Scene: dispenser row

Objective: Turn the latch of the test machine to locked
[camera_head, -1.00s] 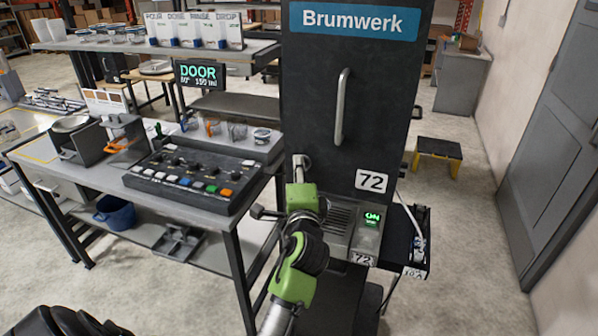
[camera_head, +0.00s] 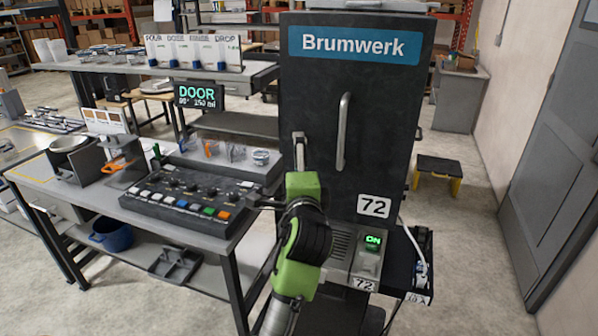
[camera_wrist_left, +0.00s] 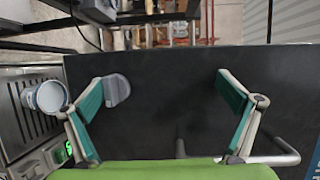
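The test machine (camera_head: 350,120) is a tall black cabinet with a blue "Brumwerk" sign and a vertical bar handle (camera_head: 343,132). My left gripper (camera_wrist_left: 161,78) is open and empty in front of its dark door. In the left wrist view a small grey latch piece (camera_wrist_left: 117,88) sits on the door just inside the left-hand finger's tip. I cannot tell whether they touch. The handle (camera_wrist_left: 270,159) shows at lower right there. In the head view my left gripper (camera_head: 300,165) shows a pale finger above its green body, which hides the latch. My right gripper is not in view.
A bench with a button panel (camera_head: 188,200) stands left of the machine. A lit "ON" panel (camera_head: 373,240) is low on the machine. A grey-white cup (camera_wrist_left: 48,97) is beside the door.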

